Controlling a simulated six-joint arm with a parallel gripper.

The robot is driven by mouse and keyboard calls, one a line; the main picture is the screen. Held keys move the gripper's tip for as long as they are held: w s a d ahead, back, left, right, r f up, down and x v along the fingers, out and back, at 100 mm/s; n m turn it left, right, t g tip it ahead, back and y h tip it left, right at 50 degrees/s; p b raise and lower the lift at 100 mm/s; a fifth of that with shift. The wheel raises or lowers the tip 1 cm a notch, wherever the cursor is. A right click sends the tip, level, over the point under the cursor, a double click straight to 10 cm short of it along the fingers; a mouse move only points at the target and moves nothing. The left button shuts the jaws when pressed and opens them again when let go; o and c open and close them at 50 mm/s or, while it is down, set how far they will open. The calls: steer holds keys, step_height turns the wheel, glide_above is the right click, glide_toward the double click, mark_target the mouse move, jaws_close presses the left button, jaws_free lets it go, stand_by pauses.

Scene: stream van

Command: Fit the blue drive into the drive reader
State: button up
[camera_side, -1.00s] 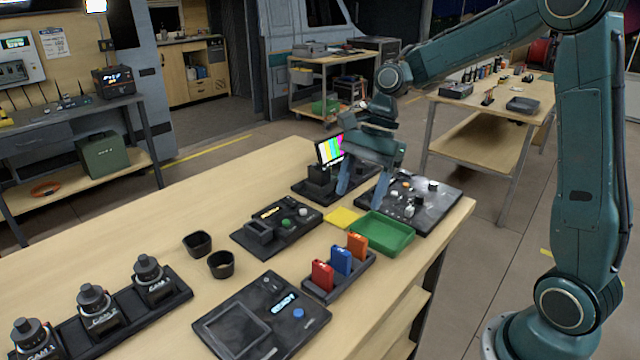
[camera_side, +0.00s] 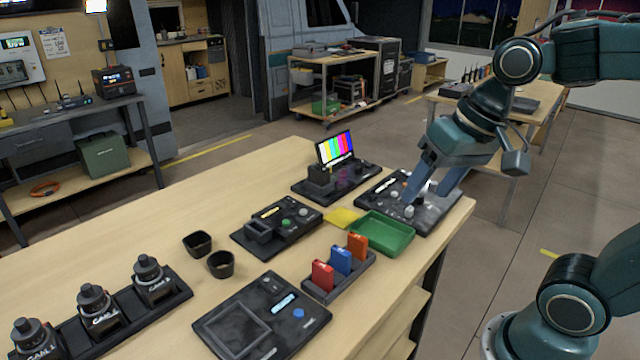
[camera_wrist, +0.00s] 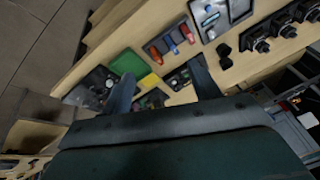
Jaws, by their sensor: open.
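The blue drive (camera_side: 341,260) stands upright in a dark rack (camera_side: 322,291), between a red drive (camera_side: 322,274) and an orange drive (camera_side: 357,245). The rack also shows small in the wrist view. My gripper (camera_side: 426,194) is open and empty, tilted, over the dark panel of knobs at the table's right end. Its two fingers (camera_wrist: 161,72) are spread in the wrist view.
A green tray (camera_side: 383,250) and a yellow pad (camera_side: 342,218) lie between my gripper and the rack. A small color-bar screen (camera_side: 336,148) stands behind. Two black cups (camera_side: 221,264), a dark screen panel (camera_side: 235,327) and several camera units (camera_side: 153,275) are to the left.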

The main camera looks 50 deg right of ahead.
steer(key=s+n, duration=0.1)
steer(key=s+n+t, duration=0.1)
steer(key=s, duration=0.1)
steer(key=s+d+n, duration=0.1)
steer(key=s+n, duration=0.1)
steer(key=shift+f+h, duration=0.2)
steer(key=shift+h, duration=0.2)
steer(key=shift+o, duration=0.5)
steer(key=shift+w, duration=0.1)
steer(key=w+d+f+n+g+y, duration=0.1)
steer(key=w+f+n+g+y, duration=0.1)
steer(key=w+n, duration=0.7)
steer(key=w+f+n+g+y, duration=0.2)
steer(key=w+f+n, duration=0.3)
steer(key=w+n, duration=0.4)
steer(key=shift+w+d+f+g+y, duration=0.2)
steer(key=shift+w+d+g+y, duration=0.15)
steer(key=shift+w+g, duration=0.35)
steer(key=shift+w+f, duration=0.1)
